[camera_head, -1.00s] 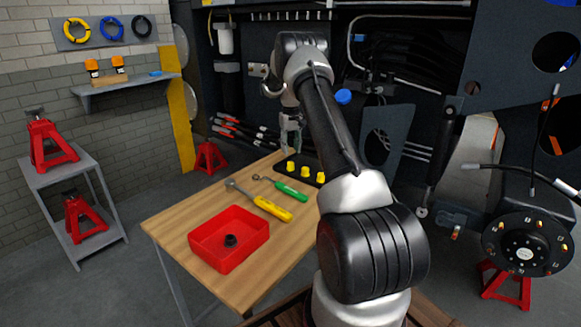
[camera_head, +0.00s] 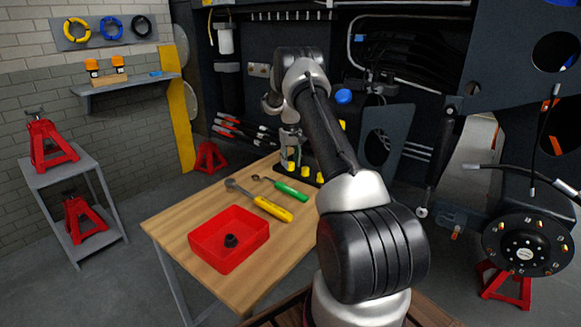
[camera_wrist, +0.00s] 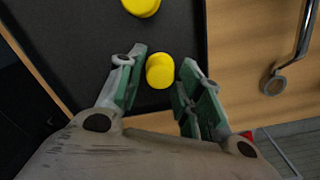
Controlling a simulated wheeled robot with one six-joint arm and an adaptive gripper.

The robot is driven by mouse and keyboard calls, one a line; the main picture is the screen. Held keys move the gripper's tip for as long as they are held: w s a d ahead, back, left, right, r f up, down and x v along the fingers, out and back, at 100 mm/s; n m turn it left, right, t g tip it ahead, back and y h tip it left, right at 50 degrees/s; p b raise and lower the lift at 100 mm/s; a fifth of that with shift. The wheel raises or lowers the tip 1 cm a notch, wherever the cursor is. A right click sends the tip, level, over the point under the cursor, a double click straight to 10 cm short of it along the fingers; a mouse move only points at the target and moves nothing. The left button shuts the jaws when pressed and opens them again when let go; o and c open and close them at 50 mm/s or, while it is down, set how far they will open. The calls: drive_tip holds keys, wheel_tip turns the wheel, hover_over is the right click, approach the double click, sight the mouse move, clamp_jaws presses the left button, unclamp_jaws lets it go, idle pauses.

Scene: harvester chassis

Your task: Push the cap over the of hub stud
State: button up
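Several yellow caps stand on a black tray (camera_wrist: 60,50) at the far end of the wooden table. In the wrist view, one yellow cap (camera_wrist: 160,71) is between the fingertips of my gripper (camera_wrist: 160,85), with a gap on each side. My gripper is open and points down at the tray. Another yellow cap (camera_wrist: 142,5) lies beyond it. In the head view my gripper (camera_head: 291,160) is over the left end of the tray, by the caps (camera_head: 305,170). The round black hub (camera_head: 527,243) with a ring of studs is at the far right.
A red bin (camera_head: 228,240) holding a small black part, a yellow-handled tool (camera_head: 272,208) and a green-handled tool (camera_head: 290,190) are on the table (camera_head: 180,220). A hose (camera_head: 515,173) crosses above the hub, and a red stand (camera_head: 505,287) is below it.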

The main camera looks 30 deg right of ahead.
sight(291, 162)
drive_tip(key=c, duration=0.5)
drive_tip(key=shift+c, duration=0.2)
drive_tip(key=shift+r, duration=0.1)
drive_tip(key=shift+r, duration=2.9)
